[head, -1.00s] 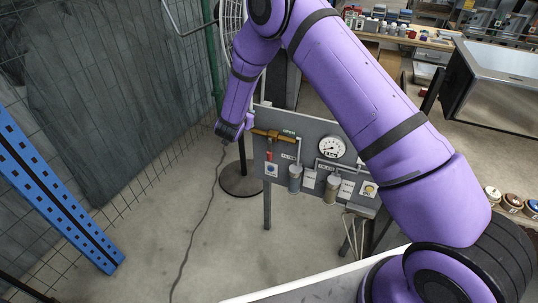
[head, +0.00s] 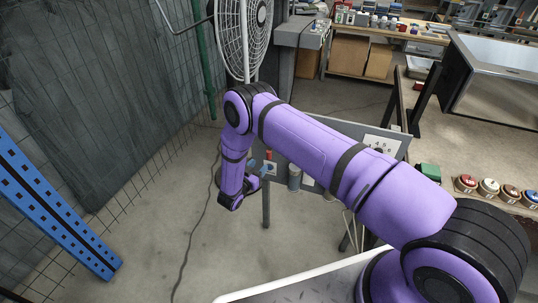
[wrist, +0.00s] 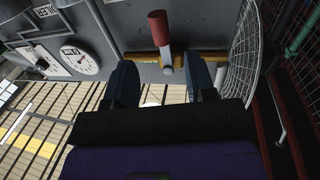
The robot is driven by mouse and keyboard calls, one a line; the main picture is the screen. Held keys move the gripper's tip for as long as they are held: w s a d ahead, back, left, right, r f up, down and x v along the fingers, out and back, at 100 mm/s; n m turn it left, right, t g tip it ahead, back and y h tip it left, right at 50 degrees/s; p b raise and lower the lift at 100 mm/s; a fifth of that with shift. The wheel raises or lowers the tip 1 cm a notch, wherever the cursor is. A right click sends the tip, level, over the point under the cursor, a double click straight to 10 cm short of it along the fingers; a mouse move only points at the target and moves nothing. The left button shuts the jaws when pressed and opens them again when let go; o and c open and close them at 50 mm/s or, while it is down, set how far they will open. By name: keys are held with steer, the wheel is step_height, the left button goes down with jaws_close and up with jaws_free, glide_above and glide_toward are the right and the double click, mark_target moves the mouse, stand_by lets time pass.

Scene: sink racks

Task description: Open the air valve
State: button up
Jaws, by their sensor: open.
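The air valve is a red-handled lever (wrist: 158,28) on a brass pipe (wrist: 218,57), mounted on a grey panel (wrist: 118,22). In the wrist view the red grip points up and its metal stem meets the pipe between my fingers. In the head view the red handle (head: 268,155) shows beside my wrist, while my arm hides the brass pipe. My gripper (wrist: 160,65) is open, its two dark blue fingers on either side of the lever stem. I cannot tell whether either finger touches it. In the head view my gripper (head: 259,168) is in front of the panel.
A round dial gauge (wrist: 75,60) sits on the panel, left in the wrist view. A fan (head: 243,38) stands behind the panel. A blue rack post (head: 50,205) is at left, and a bench with coloured buttons (head: 488,187) at right.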

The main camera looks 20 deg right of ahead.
mark_target(268, 156)
steer(key=x, duration=0.9)
jaws_close()
